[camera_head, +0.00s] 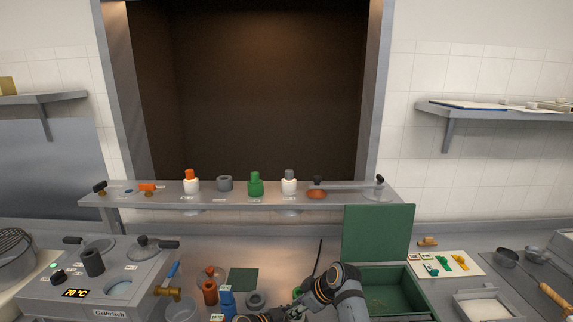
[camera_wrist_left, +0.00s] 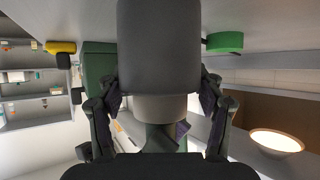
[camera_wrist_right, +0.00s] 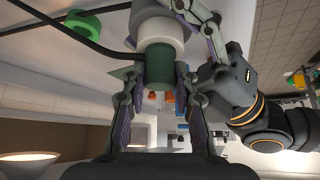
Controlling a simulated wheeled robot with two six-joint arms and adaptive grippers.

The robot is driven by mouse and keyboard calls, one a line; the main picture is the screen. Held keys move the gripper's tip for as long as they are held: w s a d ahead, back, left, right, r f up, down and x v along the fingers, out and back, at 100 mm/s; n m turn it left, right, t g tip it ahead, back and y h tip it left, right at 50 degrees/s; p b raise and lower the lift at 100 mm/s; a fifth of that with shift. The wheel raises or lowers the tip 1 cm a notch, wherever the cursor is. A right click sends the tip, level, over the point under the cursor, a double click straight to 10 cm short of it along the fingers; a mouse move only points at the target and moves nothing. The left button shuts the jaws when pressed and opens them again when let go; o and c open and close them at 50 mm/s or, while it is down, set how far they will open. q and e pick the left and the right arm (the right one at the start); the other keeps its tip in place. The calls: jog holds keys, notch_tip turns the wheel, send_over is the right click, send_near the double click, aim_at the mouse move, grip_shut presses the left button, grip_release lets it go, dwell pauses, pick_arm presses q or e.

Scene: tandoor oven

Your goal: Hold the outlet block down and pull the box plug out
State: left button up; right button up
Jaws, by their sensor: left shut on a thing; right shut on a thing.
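The outlet block is a thick grey cylinder (camera_wrist_left: 158,50) with a paler band, large in the left wrist view. My left gripper (camera_wrist_left: 160,100) is shut around it, one finger on each side. In the right wrist view, my right gripper (camera_wrist_right: 159,78) is shut on a dark green cylindrical piece, which I take as the box plug (camera_wrist_right: 158,56). The plug lines up with a white collar (camera_wrist_right: 161,32) below the grey block; whether it is still seated cannot be told. In the head view my arms hide the block and plug at the bottom edge.
A green ring (camera_wrist_right: 82,25) and a black cable (camera_wrist_right: 68,32) lie close by. In the head view an open green box (camera_head: 389,289) stands right of my right arm. A blue bottle (camera_head: 227,301) and orange bottle (camera_head: 210,291) stand left. A shelf (camera_head: 240,202) runs behind.

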grip_shut()
jog(key=shift+r, duration=1)
jog(key=shift+r, duration=0.1)
jog(key=shift+r, duration=2.9)
pick_arm(q)
jog(key=o, duration=1.5)
